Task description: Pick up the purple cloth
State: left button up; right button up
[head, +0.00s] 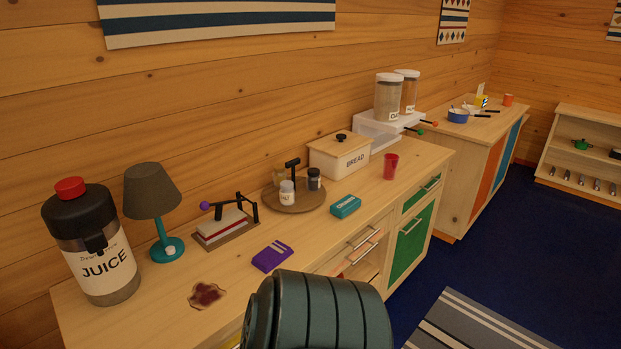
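The purple cloth (271,257) lies folded on the wooden counter (184,274), near its front edge, with a pale patterned patch on top. A dark red spill (206,295) is on the counter to its left. A large ribbed grey-green part, which looks like a link of my own arm, rises from the bottom edge just in front of the cloth. Neither of my grippers can be seen, so their fingers and anything in them are hidden.
A juice dispenser (94,243), a teal lamp (153,203) and a red-and-white block on a stand (222,226) stand behind and left of the cloth. A teal packet (345,206), a round tray (296,203), a bread box (340,157) and a red cup (390,167) stand farther right.

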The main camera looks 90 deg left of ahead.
aim_at(274, 254)
jog(key=u, duration=2.25)
